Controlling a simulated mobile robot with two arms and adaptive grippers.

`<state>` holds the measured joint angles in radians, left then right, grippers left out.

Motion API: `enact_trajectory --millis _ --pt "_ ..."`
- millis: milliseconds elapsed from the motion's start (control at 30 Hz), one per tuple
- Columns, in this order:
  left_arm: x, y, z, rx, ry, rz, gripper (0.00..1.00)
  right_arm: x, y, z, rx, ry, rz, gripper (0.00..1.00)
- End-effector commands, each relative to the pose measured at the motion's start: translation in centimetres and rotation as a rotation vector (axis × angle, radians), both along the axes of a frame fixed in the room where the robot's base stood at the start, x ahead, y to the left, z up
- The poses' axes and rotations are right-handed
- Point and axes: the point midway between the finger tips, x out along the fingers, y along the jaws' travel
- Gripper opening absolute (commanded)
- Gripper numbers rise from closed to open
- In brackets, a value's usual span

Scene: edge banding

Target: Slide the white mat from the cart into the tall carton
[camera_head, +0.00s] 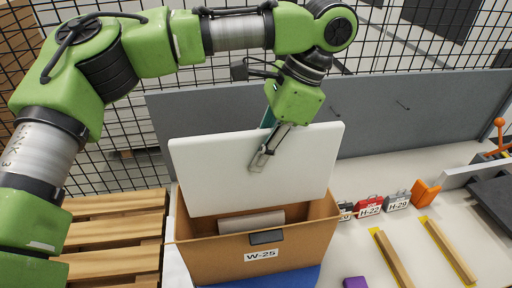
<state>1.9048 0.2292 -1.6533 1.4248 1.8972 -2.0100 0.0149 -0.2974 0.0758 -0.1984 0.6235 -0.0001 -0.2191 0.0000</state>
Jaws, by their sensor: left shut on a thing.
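The white mat (225,172) is upright, slightly tilted, above the tall carton (205,258) labelled W-25. Its lower edge lies at or just inside the carton's opening; how deep it reaches is hard to tell. A grey-brown piece (250,222) shows inside the carton in front of the mat. My right gripper is not in view. The cart cannot be made out.
A wooden pallet (110,235) lies left of the carton. Right of it are small labelled boxes, a red one (369,206) among them, an orange block (425,192), wooden strips (392,258) and a purple block (355,283). A grey panel (400,110) and wire mesh stand behind.

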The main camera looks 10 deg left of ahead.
Motion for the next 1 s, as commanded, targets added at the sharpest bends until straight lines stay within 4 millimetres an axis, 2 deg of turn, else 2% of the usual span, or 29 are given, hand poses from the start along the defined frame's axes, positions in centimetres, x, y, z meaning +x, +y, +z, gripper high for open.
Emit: enact_trajectory --millis 1000 --pt "0.0 0.0 -10.0 -0.001 0.002 0.0 0.0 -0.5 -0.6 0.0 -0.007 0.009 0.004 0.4"
